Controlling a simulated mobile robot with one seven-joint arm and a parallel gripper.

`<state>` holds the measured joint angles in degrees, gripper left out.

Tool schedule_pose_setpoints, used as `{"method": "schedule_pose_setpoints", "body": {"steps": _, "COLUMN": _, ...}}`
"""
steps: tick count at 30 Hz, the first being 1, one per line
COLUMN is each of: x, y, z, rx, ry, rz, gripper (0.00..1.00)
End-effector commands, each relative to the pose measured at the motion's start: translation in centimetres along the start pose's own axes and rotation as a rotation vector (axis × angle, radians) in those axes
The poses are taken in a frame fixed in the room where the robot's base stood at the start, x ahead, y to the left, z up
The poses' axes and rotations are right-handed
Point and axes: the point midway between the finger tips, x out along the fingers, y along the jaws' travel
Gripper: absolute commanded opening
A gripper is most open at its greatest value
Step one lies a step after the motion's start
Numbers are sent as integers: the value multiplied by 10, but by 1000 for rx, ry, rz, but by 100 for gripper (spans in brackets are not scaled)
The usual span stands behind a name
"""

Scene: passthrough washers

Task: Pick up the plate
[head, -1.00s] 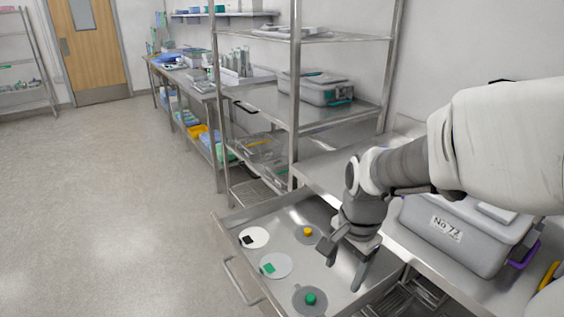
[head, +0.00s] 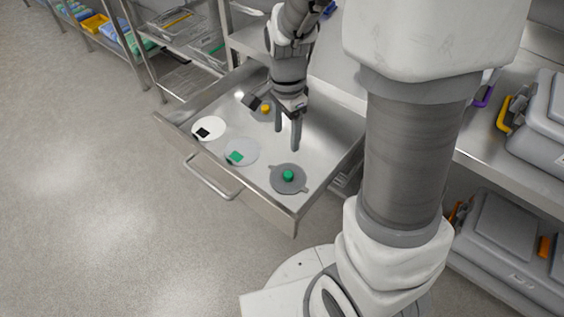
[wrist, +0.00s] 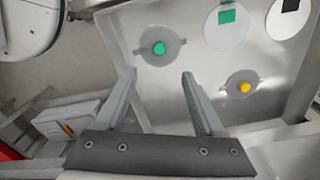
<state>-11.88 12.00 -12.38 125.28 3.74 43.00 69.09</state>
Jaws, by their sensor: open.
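An open metal drawer (head: 262,186) holds several round discs; which one is the plate I cannot tell. A white disc with a black square (head: 213,124) lies at the left, and a pale grey disc with a green square (head: 246,147) beside it. A darker grey disc with a green knob (head: 289,187) lies near the front corner. Another with a yellow knob (head: 261,117) lies farther back, partly hidden by my gripper. My gripper (head: 287,138) is open, empty and above the drawer's right part. In the wrist view the green-knob disc (wrist: 160,60) lies beyond the fingertips (wrist: 158,75).
The drawer's handle (head: 210,178) faces open floor (head: 120,230). A steel bench with grey lidded boxes (head: 545,130) stands at the right. Wire and steel shelves (head: 185,85) stand behind the drawer. My arm hides part of the bench.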

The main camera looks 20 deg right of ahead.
Motion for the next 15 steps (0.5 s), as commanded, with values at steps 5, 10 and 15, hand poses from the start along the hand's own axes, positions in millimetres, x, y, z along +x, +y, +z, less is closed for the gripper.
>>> {"method": "schedule_pose_setpoints", "body": {"steps": 5, "x": 42, "y": 2, "z": 0, "rx": 0, "ry": -1, "rz": 6, "gripper": 71}}
{"method": "schedule_pose_setpoints", "body": {"steps": 10, "x": 79, "y": 1, "z": 0, "rx": 1, "ry": -2, "rz": 5, "gripper": 71}}
{"method": "schedule_pose_setpoints", "body": {"steps": 15, "x": 105, "y": 1, "z": 0, "rx": -1, "ry": -1, "rz": 4, "gripper": 71}}
